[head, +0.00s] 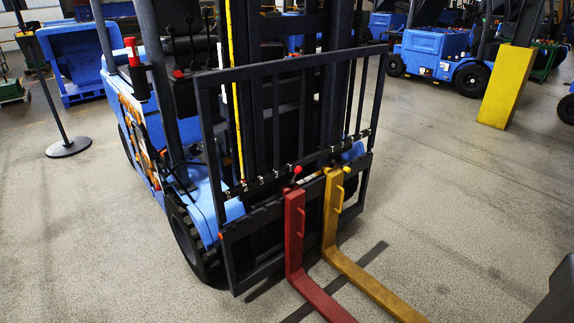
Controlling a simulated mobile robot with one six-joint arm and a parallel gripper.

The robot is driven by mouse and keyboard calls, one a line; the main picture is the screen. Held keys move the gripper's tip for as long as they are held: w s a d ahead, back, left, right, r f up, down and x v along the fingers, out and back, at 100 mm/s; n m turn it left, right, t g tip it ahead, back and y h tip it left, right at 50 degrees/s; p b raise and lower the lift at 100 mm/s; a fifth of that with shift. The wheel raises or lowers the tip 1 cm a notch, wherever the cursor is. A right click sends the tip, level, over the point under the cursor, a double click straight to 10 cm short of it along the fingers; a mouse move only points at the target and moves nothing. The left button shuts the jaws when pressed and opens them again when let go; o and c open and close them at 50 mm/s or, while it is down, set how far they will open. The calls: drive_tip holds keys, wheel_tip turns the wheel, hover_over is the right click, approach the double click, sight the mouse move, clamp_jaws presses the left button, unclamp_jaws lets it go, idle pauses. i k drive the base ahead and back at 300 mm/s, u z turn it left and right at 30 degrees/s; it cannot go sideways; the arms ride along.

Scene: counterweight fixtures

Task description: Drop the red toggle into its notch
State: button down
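The red toggle (297,169) is a small red knob at the top of the red fork (294,230), by the top bar of the dark carriage (264,214). It appears to tilt out to the upper right. The notch under it is too small to make out. A yellow toggle (347,169) sits at the top of the yellow fork (331,215), to the right of the red one. My gripper is not in view.
The forks reach forward low over the floor from the blue forklift (207,202). A dark load guard (203,110) rises above the carriage. A yellow post (507,88) and a stanchion (69,147) stand apart. The floor to the right (450,190) is clear.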

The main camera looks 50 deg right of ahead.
sight(298, 170)
drive_tip(key=u, duration=0.1)
drive_tip(key=k, duration=1.3)
drive_tip(key=z, duration=0.5)
drive_tip(key=i, duration=1.3)
drive_tip(key=u, duration=0.05)
